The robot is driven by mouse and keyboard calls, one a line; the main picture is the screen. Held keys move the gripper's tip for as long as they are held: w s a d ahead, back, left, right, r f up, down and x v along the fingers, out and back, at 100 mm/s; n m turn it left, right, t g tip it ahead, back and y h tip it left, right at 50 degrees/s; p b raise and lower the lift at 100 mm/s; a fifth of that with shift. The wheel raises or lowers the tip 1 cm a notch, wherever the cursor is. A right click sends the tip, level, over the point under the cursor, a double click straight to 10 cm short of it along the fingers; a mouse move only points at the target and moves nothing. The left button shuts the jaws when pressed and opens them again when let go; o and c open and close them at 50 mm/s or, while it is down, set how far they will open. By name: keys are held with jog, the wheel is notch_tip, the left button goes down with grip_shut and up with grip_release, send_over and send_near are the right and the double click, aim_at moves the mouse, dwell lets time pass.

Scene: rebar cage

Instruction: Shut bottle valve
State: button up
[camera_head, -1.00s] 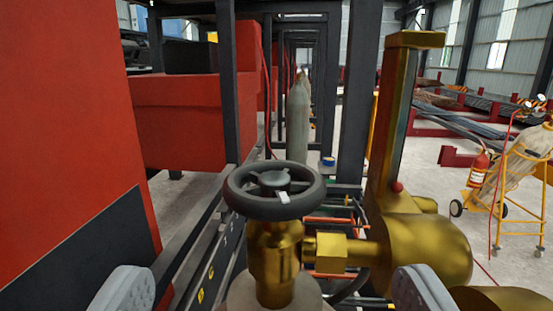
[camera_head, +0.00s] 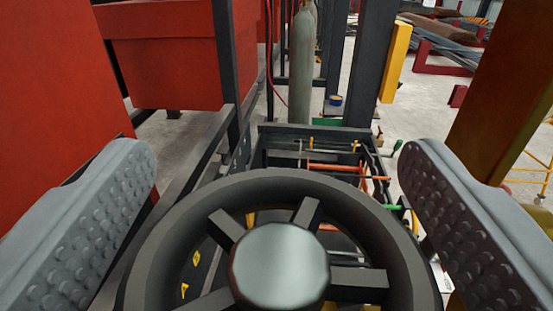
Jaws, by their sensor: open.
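The bottle valve's black handwheel (camera_head: 160,240) fills the lower middle of the view, very close, with spokes and a round grey hub (camera_head: 280,266). Its lower rim is cut off by the frame edge. My gripper (camera_head: 275,210) is open, with one grey studded finger on the left and one on the right of the wheel. I cannot tell whether either finger touches the rim. The brass valve body and bottle under the wheel are hidden now. A brass-coloured part (camera_head: 505,95) stands at the right, behind the right finger.
A red machine panel (camera_head: 50,110) stands close on the left, with a red box (camera_head: 175,60) behind it. Dark posts (camera_head: 370,60) and a grey gas cylinder (camera_head: 301,65) stand ahead. A dark frame with coloured rods and clamps (camera_head: 335,168) lies beyond the wheel.

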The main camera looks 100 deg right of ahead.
jog(key=shift+c, duration=0.2)
jog(key=c, duration=0.9)
jog(key=shift+m+g, duration=0.3)
jog(key=shift+g, duration=0.2)
jog(key=m+g, duration=0.1)
jog(key=g, duration=0.1)
jog(key=m+g+y, duration=0.1)
jog(key=m+g, duration=0.1)
jog(key=shift+s+g+y, duration=0.2)
jog(key=shift+g+y, duration=0.1)
jog(key=shift+g, duration=0.1)
jog(key=shift+s+a+m+g+y, duration=0.1)
jog(key=shift+s+m+g+y, duration=0.05)
jog(key=shift+m+g+y, duration=0.75)
jog(key=shift+s+a+m+g+y, duration=0.1)
jog(key=shift+m+g+y, duration=0.5)
jog(key=shift+m+g, duration=0.55)
jog(key=shift+g+y, duration=0.4)
jog(key=shift+g, duration=0.25)
jog(key=o, duration=0.9)
